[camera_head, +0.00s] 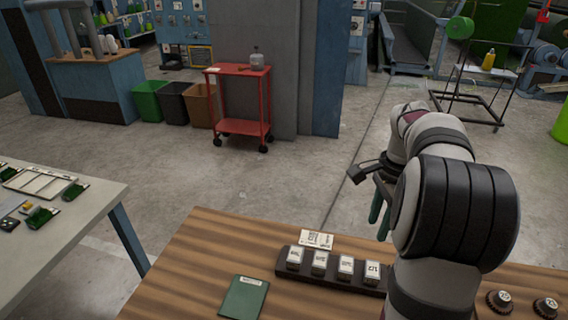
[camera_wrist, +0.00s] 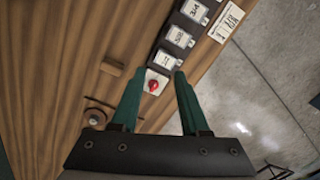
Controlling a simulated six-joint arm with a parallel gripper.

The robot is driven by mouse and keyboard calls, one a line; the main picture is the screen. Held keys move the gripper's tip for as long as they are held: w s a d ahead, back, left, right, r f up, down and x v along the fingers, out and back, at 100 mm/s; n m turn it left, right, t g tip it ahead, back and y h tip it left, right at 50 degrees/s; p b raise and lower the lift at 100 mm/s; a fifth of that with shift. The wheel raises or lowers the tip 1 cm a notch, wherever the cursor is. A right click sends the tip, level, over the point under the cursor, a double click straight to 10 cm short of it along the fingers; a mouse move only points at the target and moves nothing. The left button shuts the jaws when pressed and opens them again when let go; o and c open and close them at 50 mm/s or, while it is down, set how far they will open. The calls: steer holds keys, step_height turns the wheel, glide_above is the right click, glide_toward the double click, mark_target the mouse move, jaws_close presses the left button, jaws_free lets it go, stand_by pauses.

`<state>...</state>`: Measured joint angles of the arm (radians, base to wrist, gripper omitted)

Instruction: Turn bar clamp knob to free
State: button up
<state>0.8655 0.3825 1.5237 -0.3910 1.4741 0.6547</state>
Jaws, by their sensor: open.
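In the wrist view, a red knob (camera_wrist: 153,86) sits on a small white square plate at the end of a dark rack. It appears between the two dark green fingers of my gripper (camera_wrist: 158,74), which are apart and empty. I cannot tell the knob's setting or its exact distance from the fingers. In the head view my gripper (camera_head: 379,208) is over the table's far side, partly behind my arm, and the red knob is hidden. No label shows which control is the bar clamp knob.
The dark rack (camera_head: 283,273) holds several labelled blocks, with a white card (camera_head: 316,239) behind. A green booklet (camera_head: 243,298) lies left. Two dark round knobs (camera_head: 499,300) (camera_head: 545,307) are at right. A wooden block (camera_wrist: 112,68) lies left of the fingers. A red cart (camera_head: 240,98) stands beyond.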

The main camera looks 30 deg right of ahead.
steer(key=s+d+f+m, duration=0.2)
steer(key=s+d, duration=0.1)
steer(key=d, duration=0.3)
steer(key=s+d+f+m, duration=0.2)
steer(key=s+d+m, duration=0.1)
steer(key=d, duration=0.3)
steer(key=f, duration=1.5)
steer(key=shift+w+a+f, duration=0.15)
steer(key=shift+w+a, duration=0.1)
steer(key=shift+w, duration=0.05)
jaws_close()
